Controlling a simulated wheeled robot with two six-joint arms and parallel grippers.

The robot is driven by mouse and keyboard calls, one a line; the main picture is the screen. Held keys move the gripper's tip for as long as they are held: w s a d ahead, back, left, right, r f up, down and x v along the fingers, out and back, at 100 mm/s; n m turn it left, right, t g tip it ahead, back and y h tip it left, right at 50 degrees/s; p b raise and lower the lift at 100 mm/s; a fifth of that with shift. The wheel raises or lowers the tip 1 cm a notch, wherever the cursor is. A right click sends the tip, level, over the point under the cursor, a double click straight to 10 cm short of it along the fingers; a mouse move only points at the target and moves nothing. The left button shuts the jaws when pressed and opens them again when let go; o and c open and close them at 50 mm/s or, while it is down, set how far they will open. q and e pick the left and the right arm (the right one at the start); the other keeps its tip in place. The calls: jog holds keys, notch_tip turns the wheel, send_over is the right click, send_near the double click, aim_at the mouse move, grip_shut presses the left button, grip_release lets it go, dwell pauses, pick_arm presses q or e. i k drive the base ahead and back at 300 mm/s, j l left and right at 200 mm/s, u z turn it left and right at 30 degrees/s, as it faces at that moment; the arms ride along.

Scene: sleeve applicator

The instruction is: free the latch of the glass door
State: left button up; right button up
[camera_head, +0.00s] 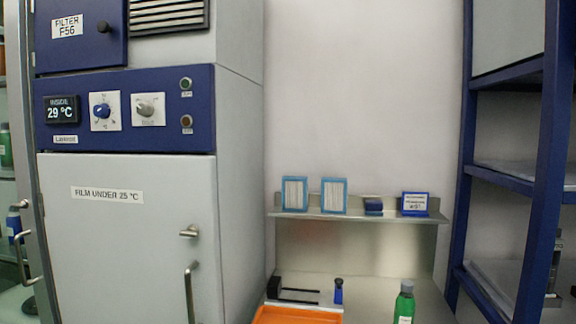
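A glass door stands at the far left edge, cut off by the picture, with a grey upright frame (22,110). A small metal latch (18,206) sits on it, above a curved metal bar handle (27,255). I cannot tell from here how the latch is set. Green and blue bottles show at that edge, behind the door. Neither of my grippers is in view.
A machine with a grey door (120,240) stands right of the glass door, with its own latch (188,232) and handle (190,290). A steel bench (370,300) holds an orange tray (298,314) and green bottle (404,302). A blue rack (540,170) stands right.

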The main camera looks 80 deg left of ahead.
aim_at(24, 203)
jog(key=u, duration=4.45)
